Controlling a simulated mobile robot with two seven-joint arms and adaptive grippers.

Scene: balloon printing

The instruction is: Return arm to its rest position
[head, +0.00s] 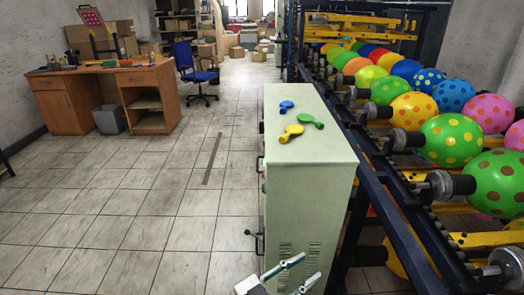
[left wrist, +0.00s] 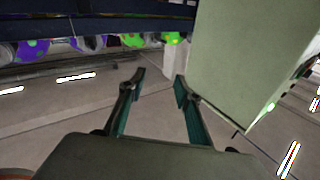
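My left gripper (head: 296,274) shows at the bottom of the head view, in front of the near end of the pale green cabinet. In the left wrist view its two fingers (left wrist: 159,85) are spread apart with nothing between them, over the tiled floor. My right gripper is in neither view. On the cabinet top (head: 290,155) lie a blue balloon (head: 287,106), a green balloon (head: 306,119) and a yellow balloon (head: 292,131), all uninflated.
A balloon printing machine (head: 362,169) with several inflated, dotted balloons stands on the right, beside the cabinet. A wooden desk (head: 110,90), a grey bin (head: 111,119) and a blue chair (head: 193,72) stand at the back left. The tiled floor (head: 130,205) on the left is clear.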

